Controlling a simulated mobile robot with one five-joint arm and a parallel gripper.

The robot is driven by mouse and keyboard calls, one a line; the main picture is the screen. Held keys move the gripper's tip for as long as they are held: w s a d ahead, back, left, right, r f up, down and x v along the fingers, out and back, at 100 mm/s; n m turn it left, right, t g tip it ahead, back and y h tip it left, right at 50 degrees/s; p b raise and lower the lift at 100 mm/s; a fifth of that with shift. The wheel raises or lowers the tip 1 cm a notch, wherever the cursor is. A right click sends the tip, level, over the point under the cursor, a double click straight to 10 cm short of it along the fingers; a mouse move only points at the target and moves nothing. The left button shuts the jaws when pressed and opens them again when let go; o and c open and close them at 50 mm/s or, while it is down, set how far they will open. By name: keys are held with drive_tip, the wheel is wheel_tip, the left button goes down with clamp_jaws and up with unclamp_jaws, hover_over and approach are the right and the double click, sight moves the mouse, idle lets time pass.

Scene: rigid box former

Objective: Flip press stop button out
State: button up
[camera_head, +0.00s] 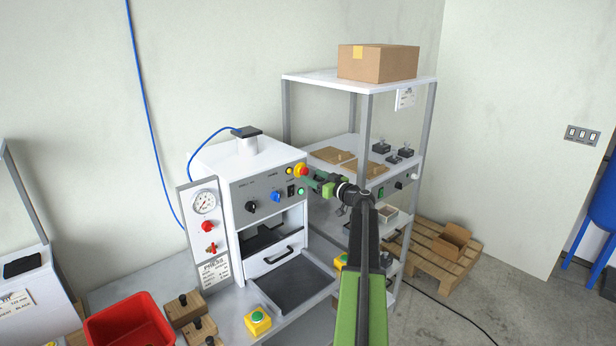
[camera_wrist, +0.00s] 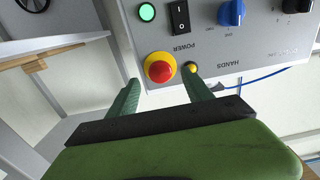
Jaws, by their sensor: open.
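The press stop button (camera_head: 301,170) is a red mushroom head on a yellow collar, at the upper right of the press's grey control panel (camera_head: 240,190). The wrist view shows the button (camera_wrist: 159,69) face-on, near the tips of my gripper's fingers. My gripper (camera_wrist: 162,82) is open and empty, its green fingers spread to either side of the button. In the head view my gripper (camera_head: 316,181) is just right of the button. I cannot tell whether a finger touches it or how deep the button sits.
A small yellow lamp (camera_wrist: 191,68) sits close by the right finger. A lit green lamp (camera_wrist: 147,12), black power switch (camera_wrist: 180,15) and blue knob (camera_wrist: 231,12) share the panel. A shelf rack (camera_head: 366,100) stands right of the press.

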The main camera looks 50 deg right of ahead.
sight(303, 172)
drive_tip(key=shift+w+d, duration=0.1)
drive_tip(key=shift+w, duration=1.35)
clamp_jaws()
